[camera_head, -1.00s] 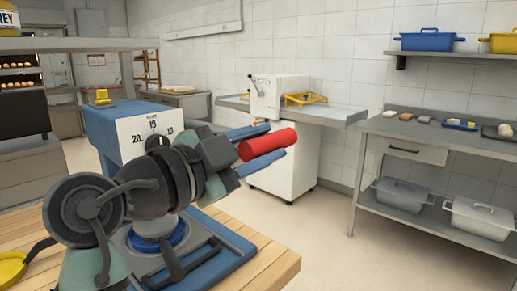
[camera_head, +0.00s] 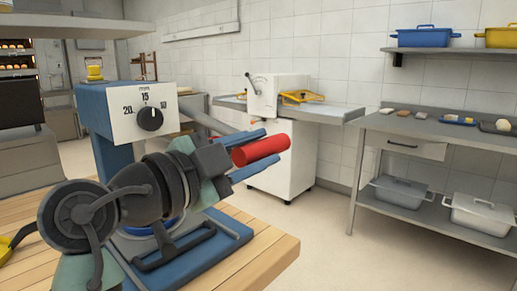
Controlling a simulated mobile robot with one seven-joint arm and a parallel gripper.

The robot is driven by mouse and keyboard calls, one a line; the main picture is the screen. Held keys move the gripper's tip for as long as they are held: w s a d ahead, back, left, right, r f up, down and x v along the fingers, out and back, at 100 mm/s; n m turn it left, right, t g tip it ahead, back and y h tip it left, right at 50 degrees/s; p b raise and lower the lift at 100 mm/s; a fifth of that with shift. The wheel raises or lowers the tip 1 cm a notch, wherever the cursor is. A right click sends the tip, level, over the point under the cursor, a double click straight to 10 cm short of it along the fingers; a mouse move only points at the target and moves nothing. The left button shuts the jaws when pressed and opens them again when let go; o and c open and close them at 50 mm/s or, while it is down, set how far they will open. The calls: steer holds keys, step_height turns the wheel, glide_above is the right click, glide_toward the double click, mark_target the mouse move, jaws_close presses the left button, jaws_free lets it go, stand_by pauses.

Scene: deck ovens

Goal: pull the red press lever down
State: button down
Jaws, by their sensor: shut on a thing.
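The blue press (camera_head: 100,105) has a white dial panel (camera_head: 124,123) and stands on a wooden table at left. A grey lever rod (camera_head: 203,119) runs from beside the panel toward a red handle (camera_head: 265,150), the press lever's grip. My gripper (camera_head: 260,152) is shut on the red handle, one blue finger above it and one below it. The handle sits below the level of the dial. My wrist and arm hide the press's middle and part of its base (camera_head: 215,258).
The wooden table (camera_head: 265,263) ends just right of the press base. A white machine (camera_head: 280,160) stands behind the handle in the picture. A steel bench (camera_head: 440,128) with bins below is at right. The floor between is clear.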

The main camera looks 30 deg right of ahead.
steer(key=c, duration=0.5)
jaws_free()
steer(key=shift+w+a+f, duration=0.15)
steer(key=shift+w+f, duration=0.2)
steer(key=shift+f, duration=0.35)
steer(key=v, duration=0.8)
steer(key=r+p+v, duration=0.1)
steer(key=v, duration=0.4)
steer(key=shift+s, duration=0.2)
